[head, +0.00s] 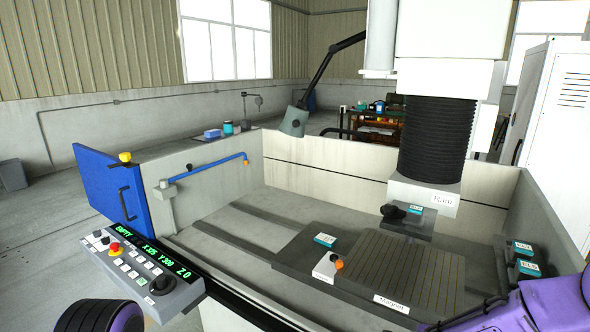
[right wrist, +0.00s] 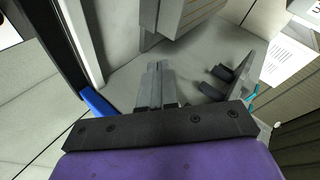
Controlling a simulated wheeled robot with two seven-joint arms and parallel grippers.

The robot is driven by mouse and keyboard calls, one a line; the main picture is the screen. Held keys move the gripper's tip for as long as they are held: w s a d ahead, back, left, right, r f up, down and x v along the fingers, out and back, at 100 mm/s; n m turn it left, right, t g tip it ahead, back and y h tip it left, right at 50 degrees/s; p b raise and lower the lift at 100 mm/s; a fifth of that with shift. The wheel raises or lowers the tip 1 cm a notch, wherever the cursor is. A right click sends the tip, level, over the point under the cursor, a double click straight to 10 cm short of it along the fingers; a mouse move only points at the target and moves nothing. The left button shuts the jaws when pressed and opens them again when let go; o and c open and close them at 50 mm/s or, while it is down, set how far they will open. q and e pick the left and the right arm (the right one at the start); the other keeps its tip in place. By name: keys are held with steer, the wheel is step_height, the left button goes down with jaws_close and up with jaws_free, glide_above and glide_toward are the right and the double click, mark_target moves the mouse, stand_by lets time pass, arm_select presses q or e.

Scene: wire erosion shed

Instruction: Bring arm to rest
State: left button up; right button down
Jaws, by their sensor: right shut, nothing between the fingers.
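My right gripper (right wrist: 160,68) is in the right wrist view, its two grey fingers side by side and shut with nothing between them. It hangs over the pale inside of the machine tank. In the head view my purple right arm comes in at the bottom right, beside the tank's right end, and its gripper is mostly cut off by the lower edge. A purple and black part of my left arm shows at the bottom left. My left gripper is out of view.
The slatted plate labelled Magnet (head: 410,268) lies in the tank, below the ram (head: 425,194). The control panel (head: 143,265) stands front left, near the blue door (head: 108,190). Dark holders (right wrist: 220,80) are close right of the fingers. A white cabinet (head: 560,130) stands right.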

steer(key=s+a+f+n+y+b, duration=0.1)
steer(key=s+a+f+n+y, duration=0.1)
steer(key=s+f+n, duration=0.3)
steer(key=s+a+f+n+y+b, duration=0.1)
steer(key=s+a+f+n, duration=0.15)
steer(key=f, duration=0.45)
arm_select(q)
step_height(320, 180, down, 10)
steer(key=b, duration=0.6)
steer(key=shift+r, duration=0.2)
arm_select(e)
steer(key=s+f+n+g+y, duration=0.1)
steer(key=s+f+n, duration=0.3)
steer(key=s+f, duration=0.4)
steer(key=s+f+n+g+y, duration=0.1)
steer(key=s+f+n, duration=0.3)
steer(key=s, duration=1.2)
step_height(320, 180, down, 4)
steer(key=shift+d+f+g, duration=0.1)
steer(key=shift+d+g, duration=0.15)
steer(key=shift+g, duration=0.65)
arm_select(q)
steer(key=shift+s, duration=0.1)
